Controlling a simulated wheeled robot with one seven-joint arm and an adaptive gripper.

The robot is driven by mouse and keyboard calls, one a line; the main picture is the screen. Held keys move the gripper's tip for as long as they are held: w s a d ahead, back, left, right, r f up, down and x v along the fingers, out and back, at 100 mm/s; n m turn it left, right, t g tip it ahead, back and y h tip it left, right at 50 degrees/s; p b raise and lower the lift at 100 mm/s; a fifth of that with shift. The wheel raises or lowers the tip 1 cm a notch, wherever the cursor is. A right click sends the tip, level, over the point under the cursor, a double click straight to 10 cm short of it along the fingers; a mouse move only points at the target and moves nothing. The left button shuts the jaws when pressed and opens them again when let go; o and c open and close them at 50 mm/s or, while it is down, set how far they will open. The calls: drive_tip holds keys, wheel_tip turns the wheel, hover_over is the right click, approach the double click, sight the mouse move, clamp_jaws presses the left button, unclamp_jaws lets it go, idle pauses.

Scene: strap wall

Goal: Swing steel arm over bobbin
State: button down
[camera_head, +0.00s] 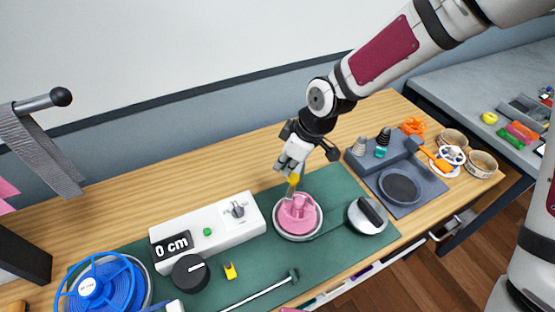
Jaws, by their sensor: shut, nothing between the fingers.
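A pink bobbin (297,216) sits in a round metal-rimmed dish on the green mat, right of the white box. A blue spool (103,288) sits in a similar dish at the lower left; I cannot tell which of the two the task means. A thin steel arm (258,294) with a dark end lies low across the front of the mat, apart from the pink bobbin. My gripper (291,168) is shut and empty, pointing down just above and behind the pink bobbin. A small yellow piece (293,180) shows just below the fingers; I cannot tell whether they touch it.
A white box (208,233) with a "0 cm" display and knobs stands left of the pink bobbin. A round metal lid (368,215) with a black handle lies to its right. A grey fixture (385,152), orange pieces and small bowls (482,164) fill the right end of the bench.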

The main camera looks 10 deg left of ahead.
drive_tip(key=shift+s+d+n+p, duration=0.25)
drive_tip(key=shift+d+n+p, duration=0.1)
drive_tip(key=shift+d, duration=0.45)
wheel_tip(320, 180, up, 10)
drive_tip(key=shift+a, duration=0.25)
idle(0.8)
idle(0.4)
